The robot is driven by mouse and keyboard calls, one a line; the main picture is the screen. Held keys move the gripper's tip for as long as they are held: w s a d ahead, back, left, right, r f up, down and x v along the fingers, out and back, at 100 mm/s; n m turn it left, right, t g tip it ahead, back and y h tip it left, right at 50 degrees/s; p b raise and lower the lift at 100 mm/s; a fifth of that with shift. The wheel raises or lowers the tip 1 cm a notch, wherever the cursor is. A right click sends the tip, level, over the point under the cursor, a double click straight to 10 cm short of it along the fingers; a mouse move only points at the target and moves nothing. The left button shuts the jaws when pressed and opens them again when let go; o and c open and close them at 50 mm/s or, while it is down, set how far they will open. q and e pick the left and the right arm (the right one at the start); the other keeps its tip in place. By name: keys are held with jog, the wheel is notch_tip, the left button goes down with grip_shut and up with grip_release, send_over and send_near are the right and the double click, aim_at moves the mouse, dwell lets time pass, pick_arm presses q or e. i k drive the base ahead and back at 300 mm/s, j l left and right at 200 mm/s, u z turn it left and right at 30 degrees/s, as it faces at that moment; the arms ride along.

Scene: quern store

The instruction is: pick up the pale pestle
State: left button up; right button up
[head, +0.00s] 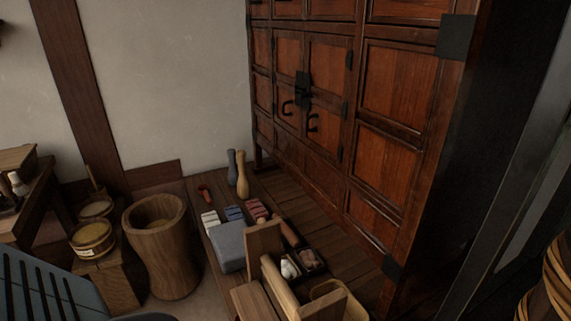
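A pale tan, bottle-shaped piece (242,176), which looks like the pale pestle, stands upright on the low plank platform near the wall. A blue-grey piece of similar shape (232,167) stands upright right beside it, on its left. Neither of my grippers is in the head view, so I cannot see whether they are open or shut. Nothing is seen touching the pale piece.
The platform (325,263) also bears a grey block (229,244), coloured bars (234,213) and a small red item (205,193). A wooden mortar (160,255) stands to its left. A tall cabinet (385,130) rises close on the right.

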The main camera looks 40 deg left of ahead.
aim_at(244, 187)
jog(key=u, duration=1.65)
